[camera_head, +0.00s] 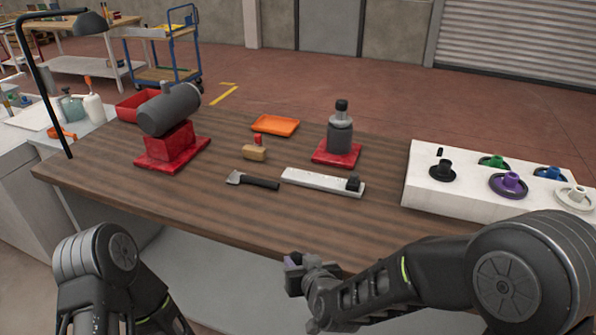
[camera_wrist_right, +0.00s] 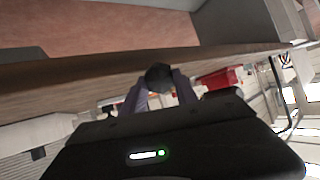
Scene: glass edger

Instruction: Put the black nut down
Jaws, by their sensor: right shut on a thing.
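My right gripper (camera_head: 293,262) is in front of the table's near edge, at the lower middle of the head view. In the right wrist view its two purple-grey fingers (camera_wrist_right: 160,92) are closed on a small dark rounded thing, the black nut (camera_wrist_right: 158,75). The nut is held at the fingertips, beside the table edge and clear of the tabletop in the head view. It is hard to make out in the head view. Of my left arm only links show at the lower left; its gripper is out of view.
The wooden table (camera_head: 225,215) has free room along its front. On it are a white bar (camera_head: 315,182) with a black block, a dark-handled tool (camera_head: 255,182), an orange tray (camera_head: 275,125), red-based machines (camera_head: 170,150) and a white stand (camera_head: 430,195) with coloured handwheels.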

